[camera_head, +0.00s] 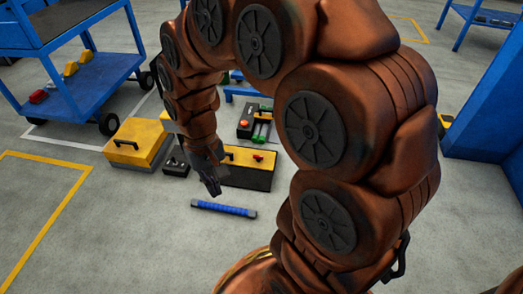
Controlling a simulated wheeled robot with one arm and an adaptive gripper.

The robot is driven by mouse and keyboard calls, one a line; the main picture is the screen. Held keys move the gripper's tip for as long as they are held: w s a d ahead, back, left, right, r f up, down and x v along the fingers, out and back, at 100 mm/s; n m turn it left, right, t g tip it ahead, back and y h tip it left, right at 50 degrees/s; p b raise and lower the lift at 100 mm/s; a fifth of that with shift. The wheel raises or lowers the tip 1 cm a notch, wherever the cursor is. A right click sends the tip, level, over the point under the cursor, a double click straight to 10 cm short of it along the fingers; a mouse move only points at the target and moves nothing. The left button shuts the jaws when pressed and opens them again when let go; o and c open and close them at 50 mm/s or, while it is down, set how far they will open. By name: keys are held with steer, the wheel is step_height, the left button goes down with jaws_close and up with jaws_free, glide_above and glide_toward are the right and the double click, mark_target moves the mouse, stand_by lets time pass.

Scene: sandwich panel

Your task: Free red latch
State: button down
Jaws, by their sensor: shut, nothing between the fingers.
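A small red part (258,157), which may be the red latch, sits on the yellow top of a dark box (245,178) on the floor. It is too small to make out its shape. My gripper (214,188) points down at the left end of this box, left of the red part and apart from it. Its dark fingers look closed, with nothing seen between them. I cannot tell whether the fingers touch the box. My arm hides part of the area behind the box.
A blue bar (223,208) lies on the floor in front of the box. A yellow case (139,143) and a small black box (176,164) stand to the left. A device with red and green parts (256,122) is behind. A blue cart (70,75) stands back left. Front-left floor is clear.

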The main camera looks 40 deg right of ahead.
steer(key=s+r+n+g, duration=0.1)
steer(key=s, duration=1.4)
steer(key=shift+s+a+g, duration=0.15)
steer(key=shift+s+g, duration=0.15)
steer(key=shift+h, duration=0.3)
